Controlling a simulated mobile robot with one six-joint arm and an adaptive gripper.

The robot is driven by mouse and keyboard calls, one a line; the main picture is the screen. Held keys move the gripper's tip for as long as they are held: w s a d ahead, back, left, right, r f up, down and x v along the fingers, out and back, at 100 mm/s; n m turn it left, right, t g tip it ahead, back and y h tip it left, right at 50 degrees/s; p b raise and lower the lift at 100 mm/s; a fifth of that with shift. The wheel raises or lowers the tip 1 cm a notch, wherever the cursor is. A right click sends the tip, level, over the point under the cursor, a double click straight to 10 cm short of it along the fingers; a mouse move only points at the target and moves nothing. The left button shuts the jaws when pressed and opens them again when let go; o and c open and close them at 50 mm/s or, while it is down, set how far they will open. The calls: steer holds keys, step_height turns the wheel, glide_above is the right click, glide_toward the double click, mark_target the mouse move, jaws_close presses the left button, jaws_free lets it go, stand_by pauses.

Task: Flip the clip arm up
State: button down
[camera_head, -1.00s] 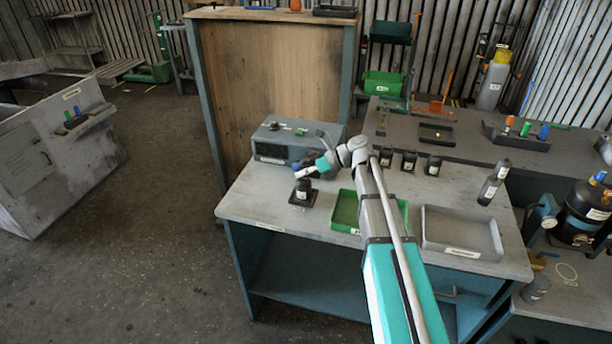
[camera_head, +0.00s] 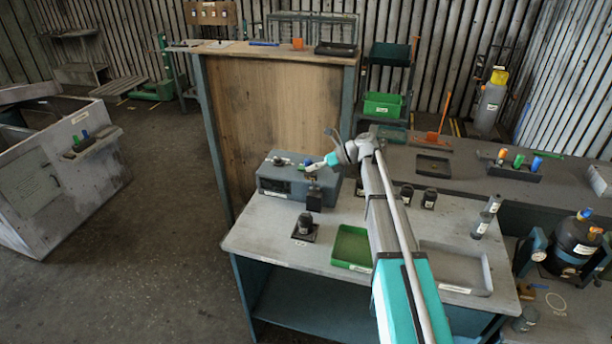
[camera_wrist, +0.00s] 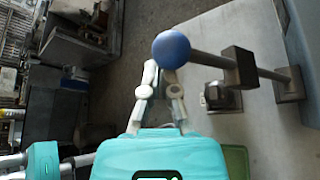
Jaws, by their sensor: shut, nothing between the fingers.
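The clip arm shows in the wrist view as a dark rod (camera_wrist: 212,60) with a blue ball (camera_wrist: 171,49) on its end. The rod runs right from the ball to a dark block (camera_wrist: 237,67) and on to a base. My gripper (camera_wrist: 161,76) is shut and empty, its fingertips beside or behind the ball; I cannot tell whether they touch it. In the head view, my gripper (camera_head: 317,166) is at the right part of the grey-blue housing (camera_head: 285,182), above a small black block (camera_head: 314,200). The clip arm's tilt is hard to judge there.
A black cup-like part (camera_head: 305,223) stands on a dark pad in front of the housing. A green tray (camera_head: 345,262) and a grey tray (camera_head: 487,268) lie to the right. Small dark parts (camera_head: 429,199) stand behind. A wooden-faced cabinet (camera_head: 280,105) rises behind the bench.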

steer(key=w+d+r+p, duration=0.2)
steer(key=w+d+r, duration=0.1)
steer(key=w, duration=0.7)
steer(key=shift+w+r+p, duration=0.2)
steer(key=shift+r+p, duration=0.1)
steer(key=shift+w, duration=0.1)
steer(key=shift+r, duration=0.1)
steer(key=s+p, duration=0.1)
steer(key=s, duration=0.4)
steer(key=w+d+b, duration=0.1)
steer(key=d, duration=0.8)
steer(key=shift+w+d+f, duration=0.15)
steer(key=shift+w+f, duration=0.25)
steer(key=shift+f, duration=0.05)
